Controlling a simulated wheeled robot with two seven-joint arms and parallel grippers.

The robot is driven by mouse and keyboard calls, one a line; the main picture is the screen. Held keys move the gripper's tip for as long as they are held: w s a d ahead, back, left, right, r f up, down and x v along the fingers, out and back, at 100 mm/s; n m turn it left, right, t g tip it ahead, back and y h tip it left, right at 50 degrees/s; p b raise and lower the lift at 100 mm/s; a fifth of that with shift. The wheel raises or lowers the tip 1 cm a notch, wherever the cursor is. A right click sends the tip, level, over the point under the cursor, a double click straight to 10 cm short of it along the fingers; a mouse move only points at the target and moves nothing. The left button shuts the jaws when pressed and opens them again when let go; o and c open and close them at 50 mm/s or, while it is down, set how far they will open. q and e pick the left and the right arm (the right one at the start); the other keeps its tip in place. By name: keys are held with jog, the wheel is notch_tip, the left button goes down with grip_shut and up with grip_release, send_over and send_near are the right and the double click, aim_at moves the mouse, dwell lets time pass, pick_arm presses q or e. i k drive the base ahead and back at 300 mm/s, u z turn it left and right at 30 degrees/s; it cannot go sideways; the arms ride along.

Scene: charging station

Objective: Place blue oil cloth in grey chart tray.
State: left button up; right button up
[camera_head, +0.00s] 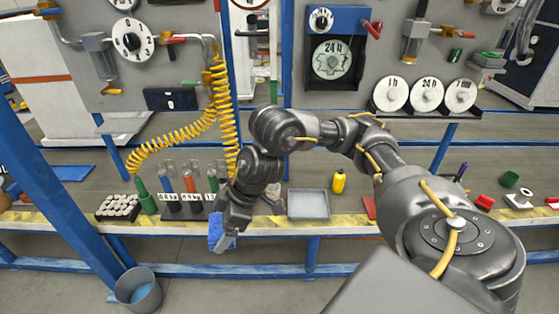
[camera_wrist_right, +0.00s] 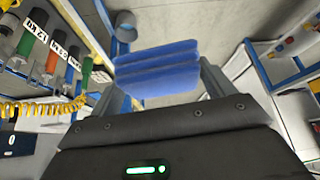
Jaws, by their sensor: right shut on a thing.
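The blue oil cloth (camera_head: 216,231) is a folded blue block held in my right gripper (camera_head: 222,240), in front of the bench's yellow-striped edge. In the right wrist view the cloth (camera_wrist_right: 158,70) shows stacked folds between the two fingers of the right gripper (camera_wrist_right: 165,82). The grey chart tray (camera_head: 308,204) is a shallow, empty rectangular tray on the bench, to the right of the gripper and apart from it. My left gripper is not in view.
A rack of coloured tubes (camera_head: 185,200) stands just behind and left of the right gripper. A yellow bottle (camera_head: 338,181) stands right of the tray. A grey bucket (camera_head: 138,289) is on the floor at lower left. A yellow coiled hose (camera_head: 222,100) hangs above the bench.

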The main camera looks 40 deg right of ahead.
aim_at(309, 205)
jog(key=z, duration=0.15)
jog(key=i, duration=1.4)
jog(key=z, duration=1.05)
jog(key=i, duration=0.75)
jog(key=z, duration=0.45)
